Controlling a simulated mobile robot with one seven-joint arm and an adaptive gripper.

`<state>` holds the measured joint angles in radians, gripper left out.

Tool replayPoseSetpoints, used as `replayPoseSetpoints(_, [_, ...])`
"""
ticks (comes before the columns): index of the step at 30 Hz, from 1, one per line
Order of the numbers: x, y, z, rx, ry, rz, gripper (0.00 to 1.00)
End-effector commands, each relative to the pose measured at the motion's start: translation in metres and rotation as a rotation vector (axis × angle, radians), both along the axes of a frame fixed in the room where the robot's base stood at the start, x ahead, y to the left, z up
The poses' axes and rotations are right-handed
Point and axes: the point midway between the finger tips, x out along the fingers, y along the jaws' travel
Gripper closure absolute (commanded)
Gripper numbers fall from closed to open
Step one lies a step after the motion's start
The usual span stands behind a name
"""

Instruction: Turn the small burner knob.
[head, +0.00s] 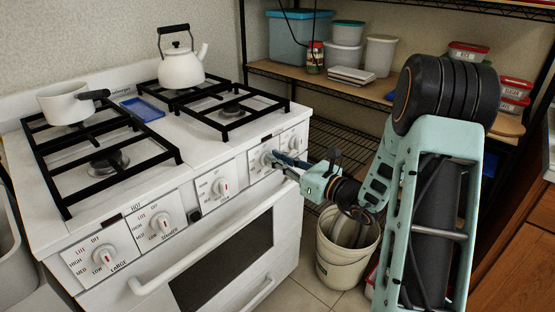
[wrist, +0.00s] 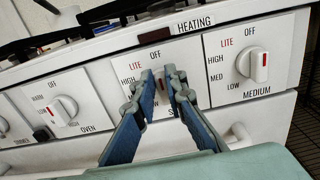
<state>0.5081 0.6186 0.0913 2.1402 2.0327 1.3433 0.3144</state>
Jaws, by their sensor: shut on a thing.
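The small burner knob (wrist: 160,79) is a white knob with a red mark, on a white panel whose label is mostly covered except for an "S". It is on the stove's front, between the oven knob and the medium knob. My gripper (wrist: 159,88) has its two blue-grey fingers on either side of this knob and is shut on it. The fingers hide much of the knob and the lower dial print. In the head view my gripper (head: 276,159) reaches the stove front from the right, and the small burner knob (head: 266,158) shows only partly.
The medium knob (wrist: 257,65) is close on the right; the oven knob (wrist: 62,109) is on the left. An oven handle (head: 204,247) juts out below. A kettle (head: 182,70) and a saucepan (head: 66,105) stand on the stove. A bucket (head: 345,266) stands on the floor.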

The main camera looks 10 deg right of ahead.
Motion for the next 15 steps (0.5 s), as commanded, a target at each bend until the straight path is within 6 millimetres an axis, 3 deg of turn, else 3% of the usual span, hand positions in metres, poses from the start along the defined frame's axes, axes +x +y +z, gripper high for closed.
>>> replayPoseSetpoints(15, [-0.0030,0.0038,-0.0053,-0.202,-0.148,0.000,1.00])
